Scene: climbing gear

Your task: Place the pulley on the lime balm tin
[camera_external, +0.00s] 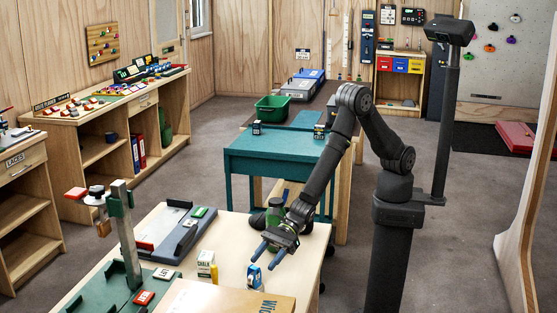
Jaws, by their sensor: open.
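My gripper (265,257) has two blue fingers. They are apart with nothing between them, over the right side of the light wooden table in front. A small blue-and-white item (254,277) stands on the table just below the fingertips, in line with them in the picture. It may be the pulley, but it is too small to be sure, and I cannot tell the height gap. A small green item (199,212) lies on the grey board at the back of the table. I cannot tell whether it is the lime balm tin.
A white chalk box (206,262) with a yellow item beside it stands left of my gripper. A green base with a tall post (124,235) stands at the left. A cardboard box (225,300) fills the front. A teal table (270,150) stands behind.

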